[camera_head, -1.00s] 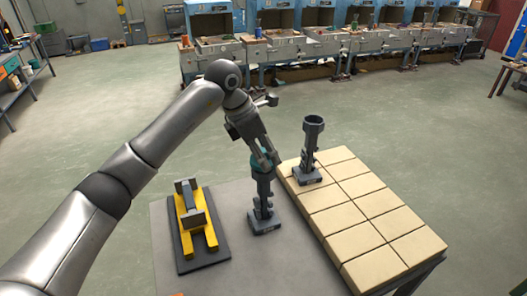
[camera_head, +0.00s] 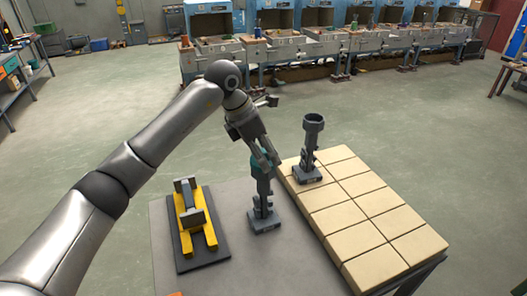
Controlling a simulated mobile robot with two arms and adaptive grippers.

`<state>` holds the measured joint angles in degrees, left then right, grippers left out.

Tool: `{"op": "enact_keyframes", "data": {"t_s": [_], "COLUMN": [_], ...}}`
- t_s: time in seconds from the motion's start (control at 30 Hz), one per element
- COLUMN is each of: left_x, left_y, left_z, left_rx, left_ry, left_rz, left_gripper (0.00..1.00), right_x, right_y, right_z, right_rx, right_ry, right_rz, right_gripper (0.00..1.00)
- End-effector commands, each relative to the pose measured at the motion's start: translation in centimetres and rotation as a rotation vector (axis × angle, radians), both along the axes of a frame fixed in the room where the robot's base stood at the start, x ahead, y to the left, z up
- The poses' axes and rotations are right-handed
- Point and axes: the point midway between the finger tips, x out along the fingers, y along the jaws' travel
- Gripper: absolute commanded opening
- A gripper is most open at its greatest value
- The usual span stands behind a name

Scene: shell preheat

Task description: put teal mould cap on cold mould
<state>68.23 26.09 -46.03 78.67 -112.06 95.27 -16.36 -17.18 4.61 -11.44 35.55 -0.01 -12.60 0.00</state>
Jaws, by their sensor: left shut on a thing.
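The teal mould cap (camera_head: 259,166) is at the top of a dark grey mould (camera_head: 264,210) that stands upright on the bare grey table. My left gripper (camera_head: 267,160) comes down from above and is shut on the cap, partly hiding it. The cap looks in line with the mould's top, but I cannot tell whether it is fully seated. A second dark grey mould (camera_head: 308,152) stands upright, open-topped, on the cream bricks to the right. The picture alone does not show which mould is cold. My right gripper is not in view.
Cream bricks (camera_head: 376,229) cover the right part of the table (camera_head: 292,272). A dark board with a yellow and grey fixture (camera_head: 196,220) lies left of the capped mould. The table's front middle is clear. Blue-hooded benches (camera_head: 285,47) stand far behind.

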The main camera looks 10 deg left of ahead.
Motion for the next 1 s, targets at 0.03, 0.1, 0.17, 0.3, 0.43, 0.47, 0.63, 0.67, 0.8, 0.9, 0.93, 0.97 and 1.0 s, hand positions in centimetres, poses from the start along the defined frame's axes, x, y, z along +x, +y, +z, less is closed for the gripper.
{"op": "enact_keyframes", "data": {"t_s": [0.03, 0.1, 0.17, 0.3, 0.43, 0.47, 0.63, 0.67, 0.8, 0.9, 0.93, 0.97, 1.0], "left_x": [0.0, 0.0, 0.0, 0.0, 0.0, 0.0, -0.1, -0.1, -0.3, -0.5, -0.6, -0.6, -0.7], "left_y": [0.0, 0.0, 0.0, 0.0, 0.0, 0.0, 0.1, 0.2, 0.6, 0.8, 0.9, 1.0, 1.1], "left_z": [-0.2, -0.3, -0.4, -0.3, -0.3, -0.3, 0.1, 0.4, 1.5, 2.2, 2.4, 2.6, 2.9], "left_rx": [0.000, 0.000, 0.000, 0.000, 0.000, 0.000, 0.001, 0.001, 0.001, 0.000, 0.000, 0.001, 0.001], "left_ry": [0.000, 0.000, 0.000, 0.000, 0.000, 0.000, -0.001, -0.001, -0.001, 0.000, 0.000, 0.000, -0.001], "left_rz": [0.000, 0.000, 0.000, 0.000, 0.000, 0.000, 0.000, 0.000, 0.002, 0.001, 0.001, 0.000, 0.000], "left_gripper": [0.39, 0.39, 0.39, 0.71, 0.71, 0.71, 0.71, 0.71, 0.71, 0.71, 0.71, 0.71, 0.71], "right_x": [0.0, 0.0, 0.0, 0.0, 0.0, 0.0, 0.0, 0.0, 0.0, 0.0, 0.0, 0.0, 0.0], "right_y": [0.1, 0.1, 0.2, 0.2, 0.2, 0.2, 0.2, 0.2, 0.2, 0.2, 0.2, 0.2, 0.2], "right_z": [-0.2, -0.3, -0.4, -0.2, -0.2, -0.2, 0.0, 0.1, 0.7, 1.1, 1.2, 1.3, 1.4], "right_rx": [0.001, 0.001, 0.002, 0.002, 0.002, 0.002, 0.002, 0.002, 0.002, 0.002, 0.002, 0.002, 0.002], "right_ry": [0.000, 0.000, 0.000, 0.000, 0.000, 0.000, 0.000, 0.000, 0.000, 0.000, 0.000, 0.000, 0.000], "right_rz": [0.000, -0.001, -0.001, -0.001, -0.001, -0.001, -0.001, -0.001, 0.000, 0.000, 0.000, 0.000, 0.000], "right_gripper": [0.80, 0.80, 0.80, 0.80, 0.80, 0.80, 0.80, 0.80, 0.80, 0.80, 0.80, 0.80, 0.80]}}
